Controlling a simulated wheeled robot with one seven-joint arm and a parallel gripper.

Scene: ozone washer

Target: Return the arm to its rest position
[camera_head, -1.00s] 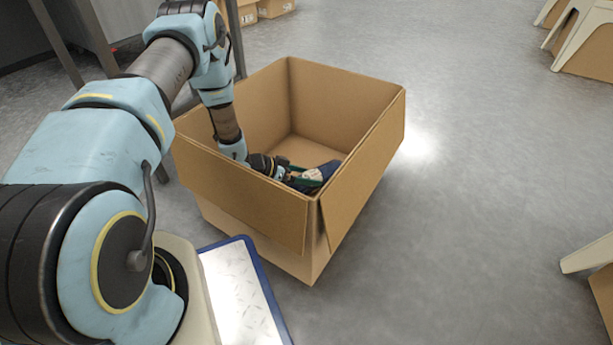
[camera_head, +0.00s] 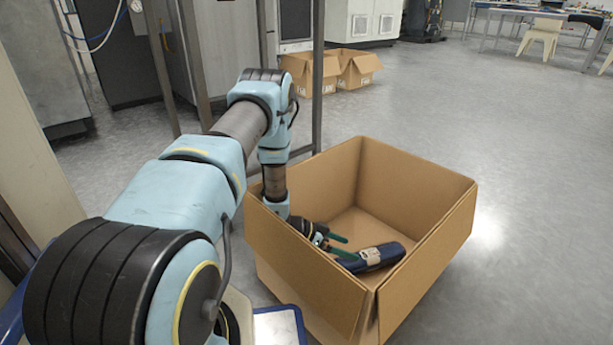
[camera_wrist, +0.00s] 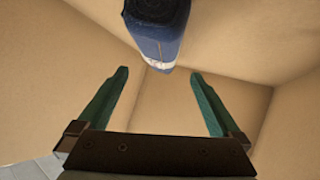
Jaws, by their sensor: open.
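My arm reaches over the near left wall of an open cardboard box (camera_head: 415,195), and my gripper (camera_head: 344,247) is down inside it. The two green fingers are spread, with nothing between them; they also show open in the wrist view (camera_wrist: 158,78). A dark blue, rounded object with a pale label (camera_head: 380,257) is in the box, just right of the fingers. In the wrist view the blue object (camera_wrist: 165,38) is beyond the fingertips, apart from them. Its lower side is hidden in the head view.
The box walls stand close around my gripper. A metal post (camera_head: 318,75) and frame stand behind my arm. Two smaller cardboard boxes (camera_head: 335,70) lie farther back near grey cabinets. The floor to the right is clear.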

